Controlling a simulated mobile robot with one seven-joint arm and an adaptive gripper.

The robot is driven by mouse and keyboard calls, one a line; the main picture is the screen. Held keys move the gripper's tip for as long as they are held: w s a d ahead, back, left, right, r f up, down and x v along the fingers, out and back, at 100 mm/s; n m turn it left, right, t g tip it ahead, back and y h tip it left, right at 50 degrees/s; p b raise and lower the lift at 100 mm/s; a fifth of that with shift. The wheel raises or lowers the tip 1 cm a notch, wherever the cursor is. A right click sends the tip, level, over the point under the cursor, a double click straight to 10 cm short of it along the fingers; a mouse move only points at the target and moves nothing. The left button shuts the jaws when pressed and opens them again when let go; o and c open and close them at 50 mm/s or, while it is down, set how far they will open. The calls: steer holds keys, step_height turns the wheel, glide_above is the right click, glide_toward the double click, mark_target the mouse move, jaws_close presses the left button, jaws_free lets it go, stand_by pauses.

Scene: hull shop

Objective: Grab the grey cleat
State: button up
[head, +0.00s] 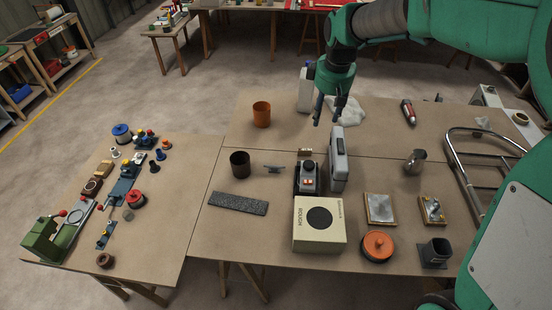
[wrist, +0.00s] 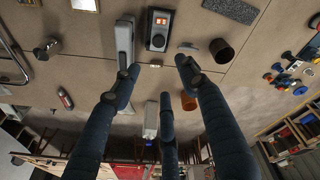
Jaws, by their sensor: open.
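The grey cleat (head: 274,169) is a small two-horned piece lying on the table, between a dark cup and a black box-shaped device in the head view. In the wrist view the cleat (wrist: 188,47) shows small near the upper middle, beside the dark cup. My gripper (head: 326,112) hangs above the table, behind and to the right of the cleat in the head view. In the wrist view my gripper (wrist: 158,76) has its three dark fingers spread apart with nothing between them. The cleat is clear of the fingers and not touched.
Close around the cleat stand the dark cup (head: 240,164), the black device (head: 307,178), an upright grey case (head: 338,160) and a dark speckled slab (head: 238,203). An orange cup (head: 261,114) and white bottle (head: 306,88) stand farther back.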

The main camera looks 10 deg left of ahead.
steer(key=w+a+f+n+g+p, duration=0.1)
steer(key=w+a+f+n, duration=0.1)
steer(key=w+a+f, duration=0.35)
steer(key=w+a+f+n, duration=0.2)
steer(key=w+a+f, duration=0.1)
steer(key=w+f, duration=0.4)
steer(key=n+g+p, duration=0.1)
steer(key=n, duration=0.3)
glide_above(274, 168)
steer(key=w, duration=0.1)
step_height(274, 168, down, 19)
steer(key=shift+a, duration=0.15)
step_height(274, 168, down, 8)
steer(key=shift+r, duration=0.1)
steer(key=shift+f, duration=0.35)
steer(key=shift+w+f+b, duration=0.2)
steer(key=shift+f+b, duration=0.15)
steer(key=shift+f, duration=2.25)
